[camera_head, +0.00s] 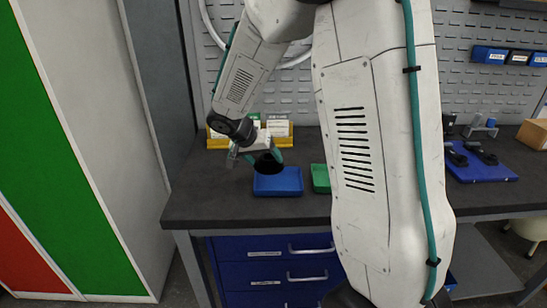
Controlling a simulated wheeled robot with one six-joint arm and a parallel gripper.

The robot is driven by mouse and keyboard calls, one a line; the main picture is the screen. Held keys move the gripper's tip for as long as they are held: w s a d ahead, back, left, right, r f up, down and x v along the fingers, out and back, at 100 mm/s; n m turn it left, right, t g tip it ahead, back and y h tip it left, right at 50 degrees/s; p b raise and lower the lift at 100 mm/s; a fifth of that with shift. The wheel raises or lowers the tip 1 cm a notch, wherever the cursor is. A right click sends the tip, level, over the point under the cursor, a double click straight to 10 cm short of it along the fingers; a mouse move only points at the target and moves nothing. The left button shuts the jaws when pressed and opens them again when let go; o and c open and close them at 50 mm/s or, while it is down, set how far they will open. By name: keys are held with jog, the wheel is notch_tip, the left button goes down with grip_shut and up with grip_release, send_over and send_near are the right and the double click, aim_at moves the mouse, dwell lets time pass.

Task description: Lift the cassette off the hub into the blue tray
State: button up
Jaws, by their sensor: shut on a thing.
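My gripper (256,153) is at the end of my arm, over the left part of the workbench. It is shut on a dark round thing, which looks like the cassette (268,164). The cassette overlaps the back left part of the blue tray (278,188) in the picture. Whether it hangs above the tray or touches it, I cannot tell from this view. The tray lies on the bench near its front edge, and the part of its inside that shows looks empty. The hub is not clearly visible.
A green tray (321,178) stands just right of the blue tray, partly behind my arm. Yellow holders (279,133) with cards stand at the back. A blue board (482,168) with dark parts lies at the right. The bench's left end (200,195) is clear.

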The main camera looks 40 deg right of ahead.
jog(key=shift+s+d+f+m+g, duration=0.2)
jog(key=shift+s+d+f+m, duration=0.2)
jog(key=shift+f, duration=0.45)
jog(key=shift+s+d+f+m+g, duration=0.25)
jog(key=shift+f+m, duration=0.15)
jog(key=shift+f, duration=0.45)
jog(key=shift+s+d+f+m+g, duration=0.15)
jog(key=shift+s+d+f+m, duration=0.25)
jog(key=shift+f, duration=0.45)
jog(key=shift+a, duration=0.15)
jog(key=shift+f, duration=0.2)
jog(key=o, duration=1.5)
jog(key=shift+s, duration=0.1)
